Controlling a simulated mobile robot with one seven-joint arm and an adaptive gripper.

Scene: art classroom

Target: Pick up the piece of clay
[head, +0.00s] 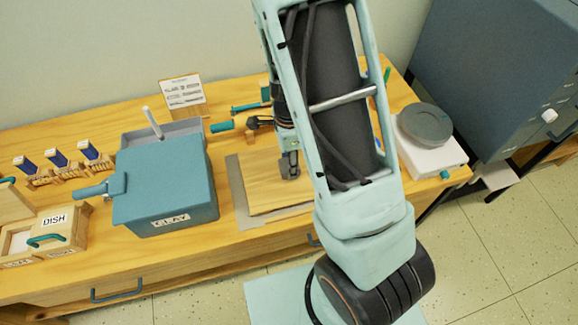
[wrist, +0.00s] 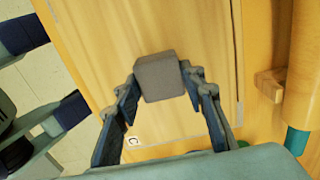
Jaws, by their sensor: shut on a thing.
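The piece of clay (wrist: 160,78) is a small grey block. In the wrist view it sits between the two fingertips of my gripper (wrist: 161,82), which are shut on its sides. In the head view my gripper (head: 289,166) points down over the wooden board (head: 262,190) on the table. There the clay is hard to tell apart from the dark fingers. I cannot tell for sure whether the clay touches the board or hangs just above it.
A blue bin labelled CLAY (head: 165,190) with its grey tray stands left of the board. A turntable wheel (head: 425,124) on a white base is at the right. Tools (head: 245,122) lie behind the board. A DISH box (head: 45,235) is at far left.

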